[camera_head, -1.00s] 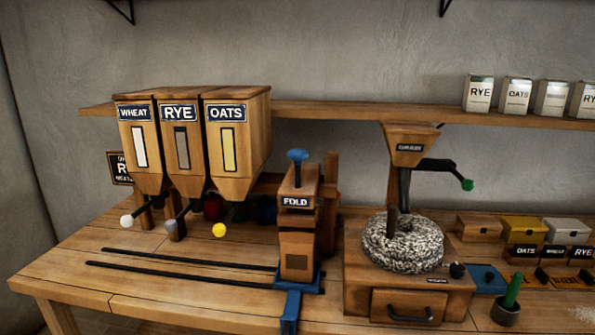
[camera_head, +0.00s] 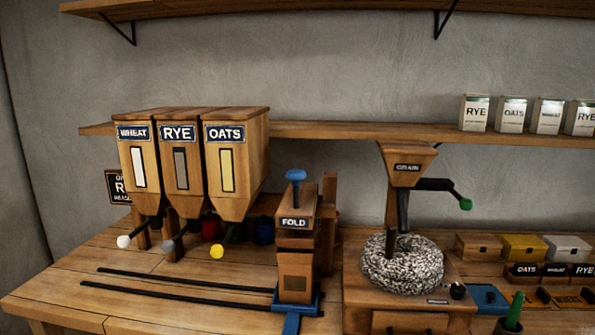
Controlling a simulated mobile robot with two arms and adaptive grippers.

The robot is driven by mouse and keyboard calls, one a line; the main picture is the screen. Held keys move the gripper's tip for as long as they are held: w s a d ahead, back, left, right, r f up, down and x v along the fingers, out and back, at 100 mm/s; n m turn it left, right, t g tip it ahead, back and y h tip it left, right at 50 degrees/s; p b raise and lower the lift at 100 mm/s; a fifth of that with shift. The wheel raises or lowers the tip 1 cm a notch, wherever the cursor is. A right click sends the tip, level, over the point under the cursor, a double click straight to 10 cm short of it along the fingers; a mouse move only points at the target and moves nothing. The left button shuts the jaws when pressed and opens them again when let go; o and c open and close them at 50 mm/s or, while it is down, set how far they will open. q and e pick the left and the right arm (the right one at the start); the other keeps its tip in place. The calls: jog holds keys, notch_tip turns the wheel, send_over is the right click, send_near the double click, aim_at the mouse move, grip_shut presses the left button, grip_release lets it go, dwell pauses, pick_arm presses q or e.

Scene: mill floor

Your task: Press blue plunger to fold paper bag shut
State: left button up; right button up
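The blue plunger (camera_head: 296,175) stands raised on its rod on top of the wooden fold station (camera_head: 294,250), which carries a FOLD sign (camera_head: 294,223). A blue base (camera_head: 299,306) with a blue strip toward the front holds the station. No paper bag can be made out; a brown panel (camera_head: 294,283) shows on the station's front. Neither of my grippers is in view.
WHEAT, RYE and OATS hoppers (camera_head: 192,165) stand left of the station. Two black rails (camera_head: 180,291) run along the table (camera_head: 75,289) to it. A stone grain mill (camera_head: 402,264) with a green-knobbed crank (camera_head: 465,204) stands right. Labelled packages (camera_head: 513,115) sit on a shelf.

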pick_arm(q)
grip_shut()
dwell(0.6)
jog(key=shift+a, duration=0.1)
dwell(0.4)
